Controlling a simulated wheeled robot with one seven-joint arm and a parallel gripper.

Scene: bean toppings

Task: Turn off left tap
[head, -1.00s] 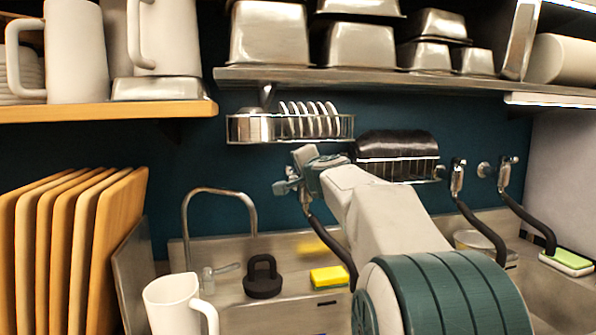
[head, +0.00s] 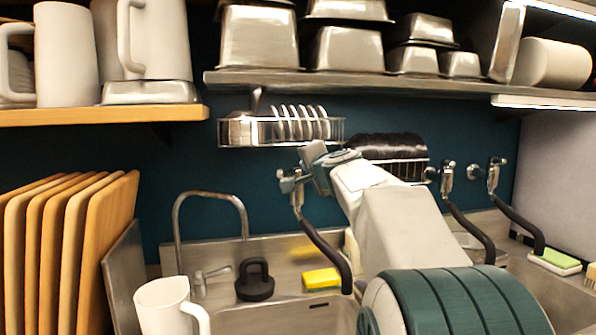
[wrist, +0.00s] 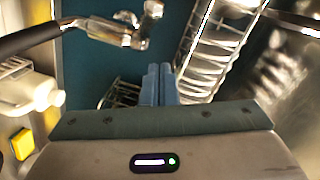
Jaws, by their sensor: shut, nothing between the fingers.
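The leftmost wall tap (head: 293,185) is metal, with a black hose (head: 325,245) hanging from it over the sink. In the wrist view, the metal tap (wrist: 112,32) lies beyond and left of the fingers. Its rounded end is near the fingertips, with a visible gap in the picture; depth is hard to judge. My gripper (wrist: 159,68) has its two blue fingers side by side, shut and empty. In the head view, my wrist is just right of and above this tap, and the fingertips are hidden. A gooseneck faucet (head: 176,222) with a lever stands farther left.
A wire rack with plates (head: 281,132) hangs above the tap. Another wire basket (head: 400,168) with a dark item is behind my arm. Two more hosed taps (head: 446,180) (head: 493,175) are at right. A yellow sponge (head: 321,279) and black stopper (head: 254,282) sit below.

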